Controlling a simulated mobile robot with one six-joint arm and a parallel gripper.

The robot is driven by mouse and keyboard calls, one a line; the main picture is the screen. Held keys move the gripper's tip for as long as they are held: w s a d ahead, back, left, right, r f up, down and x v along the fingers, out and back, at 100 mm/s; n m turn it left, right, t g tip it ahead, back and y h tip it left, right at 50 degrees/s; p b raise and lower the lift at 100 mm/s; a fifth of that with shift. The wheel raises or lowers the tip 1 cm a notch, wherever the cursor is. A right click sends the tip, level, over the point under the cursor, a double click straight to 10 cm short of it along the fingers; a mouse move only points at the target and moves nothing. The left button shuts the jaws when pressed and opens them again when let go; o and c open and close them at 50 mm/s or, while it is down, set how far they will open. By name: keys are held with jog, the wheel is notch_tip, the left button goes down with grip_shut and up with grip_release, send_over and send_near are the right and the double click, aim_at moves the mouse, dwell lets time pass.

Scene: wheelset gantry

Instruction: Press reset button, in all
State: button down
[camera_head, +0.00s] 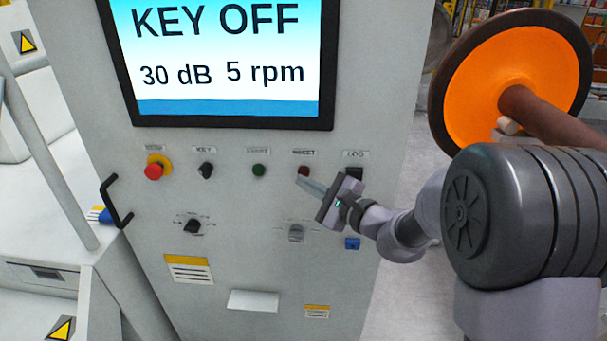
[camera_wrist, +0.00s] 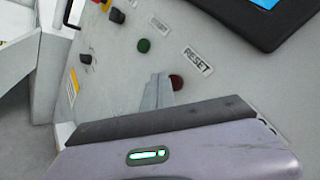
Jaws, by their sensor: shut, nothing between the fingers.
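The red reset button (camera_head: 303,171) is on the grey control panel (camera_head: 225,262), under a label that reads RESET in the wrist view. It also shows in the wrist view (camera_wrist: 176,82), just right of my fingertips. My gripper (camera_head: 299,180) is shut and empty, and its tips are close to the button, at its lower left in the head view. I cannot tell whether the tips touch the button or the panel. In the wrist view my gripper (camera_wrist: 160,78) points up at the panel beside the button.
A green button (camera_head: 259,170), a black key switch (camera_head: 206,169) and a red emergency stop (camera_head: 154,170) sit left of the reset button. The screen (camera_head: 222,55) above reads KEY OFF. An orange wheel (camera_head: 505,75) stands at right. A black handle (camera_head: 113,203) juts out at left.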

jog(key=shift+s, duration=0.1)
jog(key=s+b, duration=0.2)
jog(key=s, duration=0.3)
jog(key=shift+a, duration=0.1)
jog(key=shift+w, duration=0.1)
dwell(0.4)
